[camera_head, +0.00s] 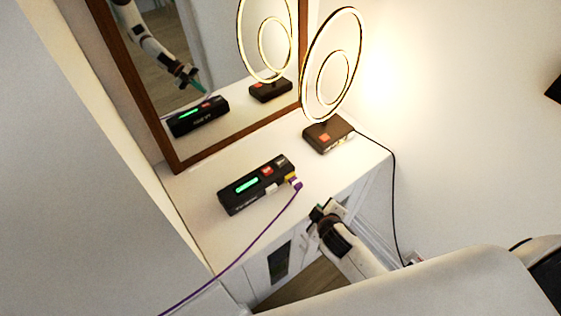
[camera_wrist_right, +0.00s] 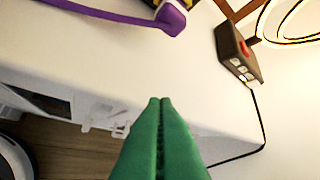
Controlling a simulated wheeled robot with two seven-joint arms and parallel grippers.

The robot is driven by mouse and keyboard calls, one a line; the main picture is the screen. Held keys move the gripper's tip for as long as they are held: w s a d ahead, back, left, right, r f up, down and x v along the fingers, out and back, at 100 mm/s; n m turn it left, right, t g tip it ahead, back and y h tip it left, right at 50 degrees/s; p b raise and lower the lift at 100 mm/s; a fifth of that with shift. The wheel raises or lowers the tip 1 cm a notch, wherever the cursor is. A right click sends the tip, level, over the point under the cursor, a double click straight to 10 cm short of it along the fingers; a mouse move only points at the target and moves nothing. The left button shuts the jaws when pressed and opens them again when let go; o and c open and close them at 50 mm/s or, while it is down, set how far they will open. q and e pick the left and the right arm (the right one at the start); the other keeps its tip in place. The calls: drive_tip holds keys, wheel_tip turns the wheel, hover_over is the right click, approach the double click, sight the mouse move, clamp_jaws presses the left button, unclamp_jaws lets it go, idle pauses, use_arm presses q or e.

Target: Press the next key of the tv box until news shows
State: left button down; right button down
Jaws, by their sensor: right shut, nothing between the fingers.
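The tv box (camera_head: 257,184) is a black box on the white cabinet top, with a lit green display (camera_head: 246,184), a red key (camera_head: 267,170) and a few pale and dark keys beside it. The display text is too small to read. A purple cable (camera_head: 262,231) plugs into its right end; its purple plug also shows in the right wrist view (camera_wrist_right: 172,17). My right gripper (camera_head: 317,211) is at the cabinet's front edge, right of and apart from the box. Its green fingers (camera_wrist_right: 161,102) are shut and empty. My left gripper is not in view.
A ring lamp (camera_head: 331,65) with a dark base (camera_head: 328,134) stands right of the box, its black cord (camera_head: 394,195) hanging off the cabinet. A wood-framed mirror (camera_head: 170,135) behind reflects the box and lamp. The cabinet top (camera_head: 205,185) between them is clear.

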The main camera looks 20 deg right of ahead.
drive_tip(key=w+r+n+t, duration=0.2)
drive_tip(key=w+r, duration=0.1)
drive_tip(key=w+r+n+t, duration=0.1)
drive_tip(key=w+r, duration=0.1)
drive_tip(key=shift+w+a+r+n, duration=0.2)
drive_tip(key=shift+a+r+n, duration=0.05)
drive_tip(key=shift+a+n, duration=0.05)
drive_tip(key=w+a+r+n+g+y+p, duration=0.1)
drive_tip(key=w+a+r+n+y, duration=0.45)
drive_tip(key=n, duration=0.95)
drive_tip(key=w+a+r+n+y+p, duration=0.1)
drive_tip(key=w+a+r+n+y, duration=0.1)
drive_tip(key=a+r+n+y, duration=0.95)
drive_tip(key=w+d+f+n+g+h, duration=0.1)
drive_tip(key=d+f+n+h, duration=0.2)
drive_tip(key=d+n+h, duration=0.2)
drive_tip(key=w+d+f+n+g+h, duration=0.2)
drive_tip(key=d+f+n+h, duration=0.1)
drive_tip(key=d+n+h, duration=0.2)
drive_tip(key=d+n, duration=0.2)
drive_tip(key=n, duration=0.1)
drive_tip(key=shift+w+d+f+g, duration=0.15)
drive_tip(key=shift+f+g, duration=0.15)
drive_tip(key=shift+f, duration=0.1)
drive_tip(key=shift+f, duration=0.1)
